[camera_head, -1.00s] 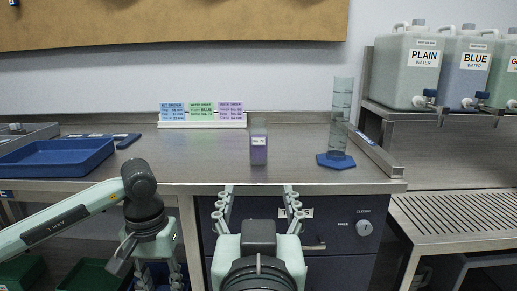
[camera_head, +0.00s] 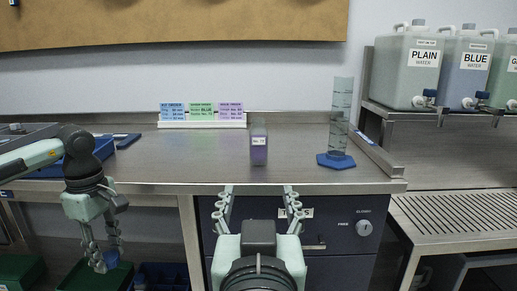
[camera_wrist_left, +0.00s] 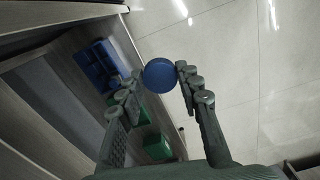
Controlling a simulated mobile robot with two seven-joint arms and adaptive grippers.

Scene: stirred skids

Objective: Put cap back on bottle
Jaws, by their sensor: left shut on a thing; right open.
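The bottle (camera_head: 259,148), with purple contents and a white label, stands upright on the steel bench near its front edge. Its top looks clear, and I cannot make out its mouth. My left gripper (camera_head: 108,258) hangs low in front of the bench, left of the bottle. It is shut on a round blue cap (camera_wrist_left: 160,75), seen between the fingertips in the left wrist view; the cap also shows at the fingertips in the head view (camera_head: 112,256). My right gripper (camera_head: 260,192) is open and empty, in front of the bench edge below the bottle.
A clear cylinder on a blue base (camera_head: 336,161) stands right of the bottle. Colored cards (camera_head: 202,125) stand behind. A blue tray (camera_head: 103,148) is at left, partly behind my left arm. Bins (camera_head: 160,275) sit under the bench. The bench around the bottle is clear.

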